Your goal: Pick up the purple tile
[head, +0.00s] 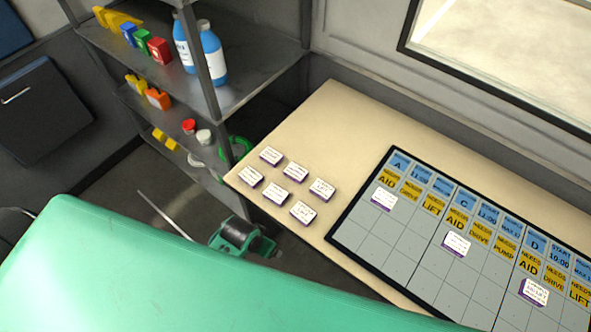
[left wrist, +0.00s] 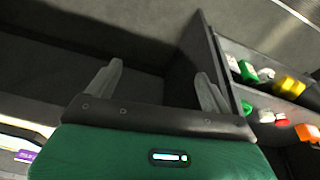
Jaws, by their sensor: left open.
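Several small tiles with white printed tops and purple sides lie loose on the beige table: a back one (head: 271,156), a left one (head: 250,176), a middle one (head: 295,171), a right one (head: 322,189), a front-left one (head: 276,191) and a front one (head: 303,213). Three similar tiles sit on the board (head: 384,198). My left gripper (left wrist: 158,88) is open and empty in the left wrist view, with its fingers apart. A purple-edged tile (left wrist: 25,156) shows at that view's lower left, away from the fingers. My right gripper is not seen.
The table (head: 350,125) carries a grey grid board (head: 400,235) with blue and yellow labels. A metal shelf (head: 255,85) stands at its left end, holding blue bottles (head: 212,55), coloured blocks (head: 160,50) and smaller items. Bare tabletop lies behind the tiles.

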